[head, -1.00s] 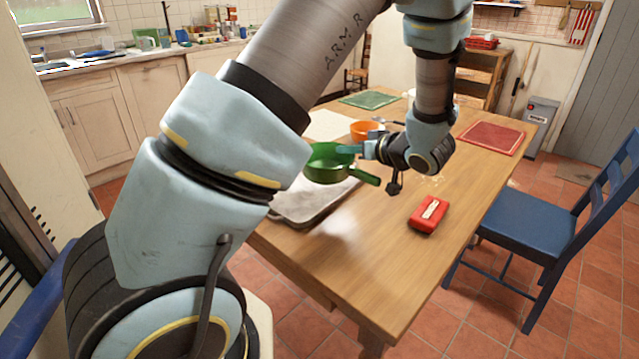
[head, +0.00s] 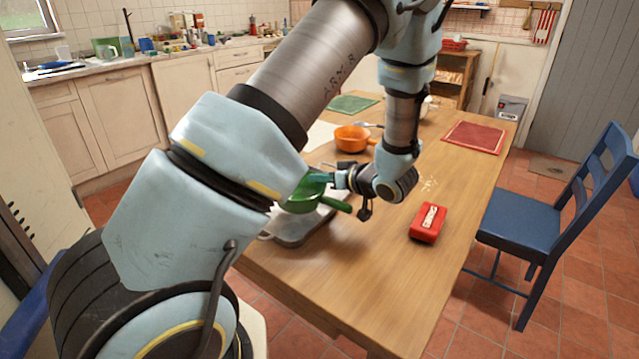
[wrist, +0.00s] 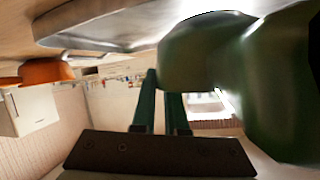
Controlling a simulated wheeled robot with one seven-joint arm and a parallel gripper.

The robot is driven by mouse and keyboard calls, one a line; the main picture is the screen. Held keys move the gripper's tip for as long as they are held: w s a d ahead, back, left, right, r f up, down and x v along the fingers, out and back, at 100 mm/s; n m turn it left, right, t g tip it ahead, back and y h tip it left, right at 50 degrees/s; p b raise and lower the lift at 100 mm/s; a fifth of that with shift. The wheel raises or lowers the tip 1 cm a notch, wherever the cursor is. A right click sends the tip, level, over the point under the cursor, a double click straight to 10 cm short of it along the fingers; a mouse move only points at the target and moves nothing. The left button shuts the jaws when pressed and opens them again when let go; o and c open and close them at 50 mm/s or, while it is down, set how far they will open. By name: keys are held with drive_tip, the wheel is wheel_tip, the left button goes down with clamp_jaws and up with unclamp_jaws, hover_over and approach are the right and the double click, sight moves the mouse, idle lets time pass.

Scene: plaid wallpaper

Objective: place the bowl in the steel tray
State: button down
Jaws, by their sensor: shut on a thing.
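The green bowl (head: 302,197), which has a stub handle, is held by my gripper (head: 326,180) over the steel tray (head: 296,236). My arm hides its left part in the head view. My gripper is shut on the bowl's edge. In the wrist view the bowl (wrist: 205,52) fills the right side, beside the two narrow green fingers (wrist: 162,102). The grey steel tray (wrist: 95,32) shows along the top of that view. The tray lies on the wooden table near its left edge, partly hidden by the bowl and my arm. I cannot tell whether the bowl touches it.
An orange handled pan (head: 352,139) stands behind the tray. A red box (head: 428,222) lies to the right on the table (head: 385,275). Red (head: 474,137) and green (head: 352,104) mats lie farther back. A blue chair (head: 540,225) stands at the right. The table's front is clear.

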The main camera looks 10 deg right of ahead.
drive_tip(key=shift+f, duration=0.75)
drive_tip(key=shift+f, duration=0.15)
drive_tip(key=c, duration=0.9)
unclamp_jaws()
drive_tip(key=shift+c, duration=0.2)
